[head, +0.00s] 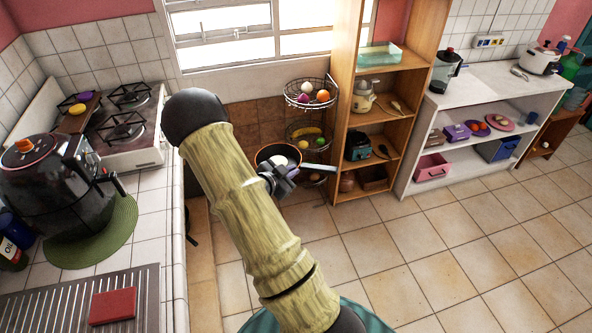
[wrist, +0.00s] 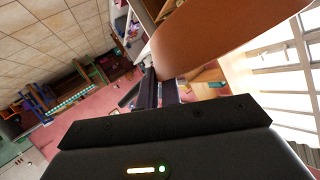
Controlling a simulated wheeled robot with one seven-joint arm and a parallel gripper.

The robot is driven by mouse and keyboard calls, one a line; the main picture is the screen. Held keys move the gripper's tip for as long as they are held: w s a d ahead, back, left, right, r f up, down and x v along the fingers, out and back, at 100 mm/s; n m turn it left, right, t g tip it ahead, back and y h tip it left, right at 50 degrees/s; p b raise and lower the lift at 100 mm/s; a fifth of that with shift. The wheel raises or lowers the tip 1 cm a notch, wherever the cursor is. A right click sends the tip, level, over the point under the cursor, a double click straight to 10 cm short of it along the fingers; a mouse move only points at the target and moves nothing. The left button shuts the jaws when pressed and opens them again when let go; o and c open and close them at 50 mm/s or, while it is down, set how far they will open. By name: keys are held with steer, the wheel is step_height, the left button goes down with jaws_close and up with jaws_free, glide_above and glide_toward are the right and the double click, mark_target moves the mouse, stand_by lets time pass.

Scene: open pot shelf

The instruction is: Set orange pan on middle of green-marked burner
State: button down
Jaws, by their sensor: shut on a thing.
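The orange pan (head: 262,153) shows in the head view as a dark round dish with an orange rim, held in the air in front of the wire rack. A pale round thing shows within its outline; I cannot tell if it lies inside. In the wrist view the pan's orange-brown outside (wrist: 225,38) fills the upper right. My gripper (head: 272,177) is shut on the pan at its near edge; the exact grip is partly hidden. The stove (head: 140,155) stands at the left with black burners (head: 122,131); I cannot make out a green mark on any.
A black air fryer (head: 45,185) stands on a green mat (head: 122,228) on the left counter, in front of the stove. A wooden shelf (head: 343,60) stands right of the pan, then a white shelf unit (head: 465,95). The tiled floor at the right is clear.

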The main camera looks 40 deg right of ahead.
steer(key=w+a+n+t+y, duration=0.1)
steer(key=a, duration=0.1)
steer(key=w+a+n+t+y+p, duration=0.1)
steer(key=n+t, duration=0.1)
steer(key=w+a+f+n+t, duration=0.1)
steer(key=w+a+n+t, duration=0.1)
steer(key=shift+a+y+p, duration=0.3)
steer(key=shift+y, duration=0.1)
steer(key=a+f+n+t+y+p, duration=0.1)
steer(key=a+n+y, duration=0.4)
steer(key=a, duration=0.5)
steer(key=a+f+n+t+y+p, duration=0.1)
steer(key=a+n+t+y, duration=0.3)
steer(key=a, duration=0.6)
steer(key=shift+s+a+f+n+y+p, duration=0.2)
steer(key=shift+f+n+y+p, duration=0.2)
steer(key=shift+f+y, duration=0.4)
steer(key=shift+f, duration=0.15)
